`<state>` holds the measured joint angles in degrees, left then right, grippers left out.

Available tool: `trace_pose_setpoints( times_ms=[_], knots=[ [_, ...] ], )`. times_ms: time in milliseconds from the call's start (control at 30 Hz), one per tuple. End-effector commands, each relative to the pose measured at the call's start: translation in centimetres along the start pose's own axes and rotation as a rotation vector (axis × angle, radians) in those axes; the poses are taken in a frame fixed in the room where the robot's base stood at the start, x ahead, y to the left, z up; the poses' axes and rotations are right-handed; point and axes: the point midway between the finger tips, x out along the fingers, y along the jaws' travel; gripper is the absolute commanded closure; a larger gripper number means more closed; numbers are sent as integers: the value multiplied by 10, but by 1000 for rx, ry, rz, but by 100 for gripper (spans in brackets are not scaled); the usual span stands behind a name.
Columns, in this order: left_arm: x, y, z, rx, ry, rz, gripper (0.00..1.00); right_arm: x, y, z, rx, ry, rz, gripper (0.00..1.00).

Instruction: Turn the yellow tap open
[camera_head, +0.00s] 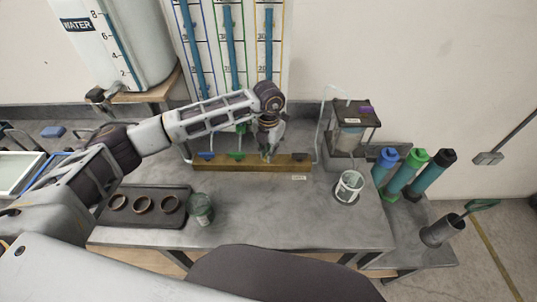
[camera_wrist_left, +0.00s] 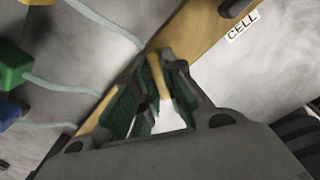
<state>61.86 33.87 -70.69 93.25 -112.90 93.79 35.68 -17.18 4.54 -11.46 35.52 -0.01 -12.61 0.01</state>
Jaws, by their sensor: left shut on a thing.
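My left gripper (camera_head: 268,150) reaches down over the right half of the wooden manifold bar (camera_head: 215,166) on the bench. In the left wrist view the gripper's green-padded fingers (camera_wrist_left: 158,92) are shut on a yellowish piece, which I take to be the yellow tap (camera_wrist_left: 162,72). Most of the tap is hidden by the fingers, and I cannot tell how far it is turned. The green tap (camera_head: 236,155) and the blue tap (camera_head: 206,156) sit on the bar to its left. They also show at the left wrist view's edge. My right gripper is not in view.
A white water tank (camera_head: 110,50) and a panel of tubes (camera_head: 228,40) stand behind. A tray with rings (camera_head: 143,204) and a jar (camera_head: 201,208) lie in front. The bench's front middle (camera_head: 280,220) is clear.

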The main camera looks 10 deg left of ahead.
Motion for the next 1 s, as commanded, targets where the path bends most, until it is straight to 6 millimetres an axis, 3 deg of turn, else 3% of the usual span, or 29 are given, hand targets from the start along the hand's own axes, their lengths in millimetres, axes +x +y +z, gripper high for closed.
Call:
trace_pose_setpoints(
  times_ms=[600, 800, 1000],
  knots=[
    [-1, 1, 2, -439, -5, -1, 100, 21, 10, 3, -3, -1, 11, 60],
    [-2, 1, 2, -515, -5, -2, 100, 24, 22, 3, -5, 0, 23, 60],
    [-2, 0, 2, -546, -6, -2, 100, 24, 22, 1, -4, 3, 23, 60]
  ],
)
